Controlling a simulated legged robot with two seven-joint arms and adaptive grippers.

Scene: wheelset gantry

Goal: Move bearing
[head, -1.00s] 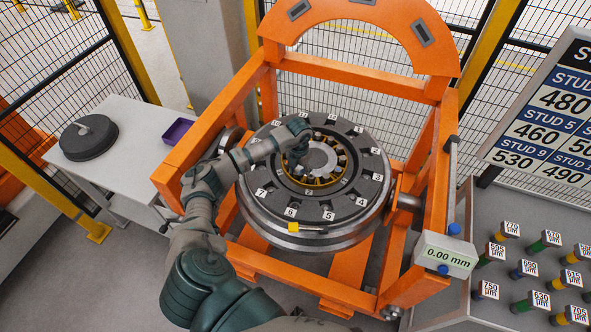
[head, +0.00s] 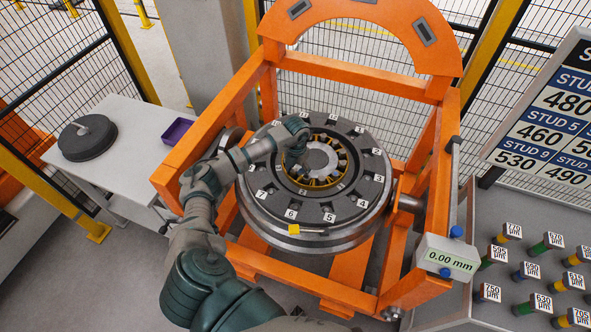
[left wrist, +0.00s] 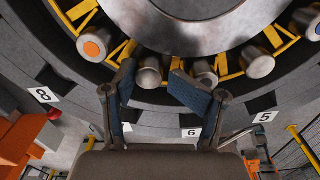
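The bearing (head: 322,180) is a ring of grey rollers in a yellow cage, seated around the hub of the large dark wheelset disc (head: 348,200). My right gripper is not in view.
An orange gantry frame (head: 180,165) surrounds the disc. At left, a light table (head: 118,185) bears a black round lid (head: 88,138) and a purple tray (head: 178,131). At right, a grey table (head: 490,220) bears several labelled studs below a number board (head: 560,120).

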